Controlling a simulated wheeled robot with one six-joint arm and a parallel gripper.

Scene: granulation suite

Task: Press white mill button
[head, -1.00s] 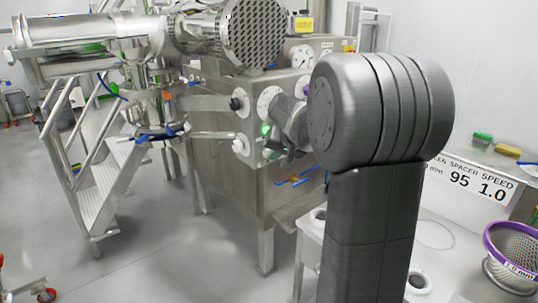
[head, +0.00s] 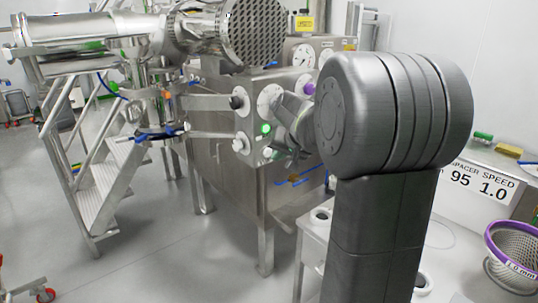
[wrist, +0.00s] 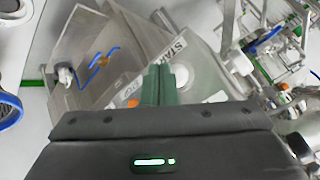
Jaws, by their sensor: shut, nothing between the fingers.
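The steel mill cabinet (head: 225,150) stands in the middle of the head view, with a control panel on its near face. A small white round button (head: 267,152) shows low on that panel, below a lit green lamp (head: 264,128). My gripper (head: 284,153) is in front of the panel's lower right, partly hidden by my own arm. In the wrist view its green fingers (wrist: 158,85) are together, with nothing between them. A white round button (wrist: 181,75) shows just right of the fingertips, beside a partly readable label. I cannot tell whether they touch.
A dark knob (head: 237,102) and gauges sit around the panel. Steel steps (head: 105,190) stand at the left. At the right are a sign (head: 480,185) and a purple-rimmed mesh basket (head: 512,262).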

